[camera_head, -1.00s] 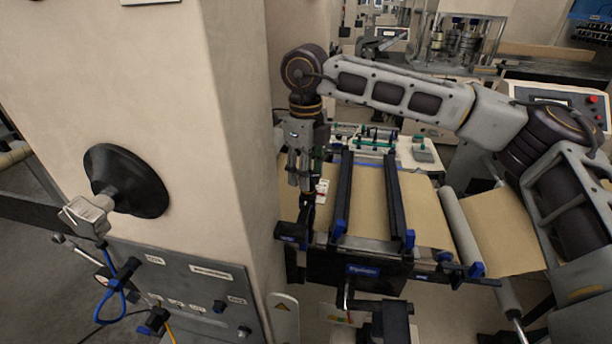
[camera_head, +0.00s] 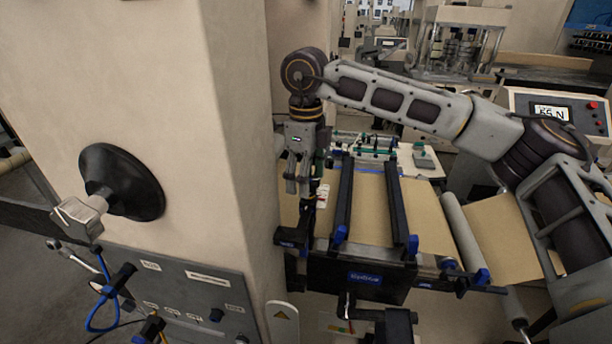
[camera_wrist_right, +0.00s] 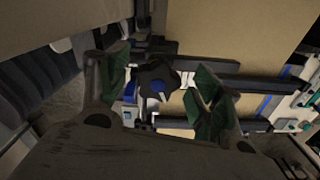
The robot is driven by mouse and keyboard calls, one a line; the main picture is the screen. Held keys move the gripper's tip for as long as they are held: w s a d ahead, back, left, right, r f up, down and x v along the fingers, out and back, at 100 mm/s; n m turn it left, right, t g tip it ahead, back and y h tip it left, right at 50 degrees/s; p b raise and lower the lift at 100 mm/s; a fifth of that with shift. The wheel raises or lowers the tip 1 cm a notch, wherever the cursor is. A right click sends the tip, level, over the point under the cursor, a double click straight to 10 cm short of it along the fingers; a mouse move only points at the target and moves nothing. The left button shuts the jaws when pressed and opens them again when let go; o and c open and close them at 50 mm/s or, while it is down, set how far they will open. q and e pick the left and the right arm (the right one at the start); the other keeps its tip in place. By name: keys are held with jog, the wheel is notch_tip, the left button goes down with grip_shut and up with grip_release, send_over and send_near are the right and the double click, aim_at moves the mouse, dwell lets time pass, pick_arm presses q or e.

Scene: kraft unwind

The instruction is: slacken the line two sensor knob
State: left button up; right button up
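The fingers stand apart, with gaps visible on both sides of the knob. In the head view my right gripper (camera_head: 304,190) points down at the left end of the dark frame bars over the brown paper web (camera_head: 372,208). The knob is too small to make out there. I cannot tell how far the fingertips reach down around it. My left gripper is not in view.
A beige column (camera_head: 235,120) stands close left of my right gripper. It carries a black disc with a grey winged handle (camera_head: 120,182) and a grey control panel (camera_head: 185,290). A roller (camera_head: 462,235) and a display box (camera_head: 560,112) are at the right.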

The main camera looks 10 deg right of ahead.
jog(key=shift+r, duration=0.2)
notch_tip(320, 180, up, 12)
jog(key=shift+f, duration=0.15)
dwell(0.7)
jog(key=shift+f, duration=0.15)
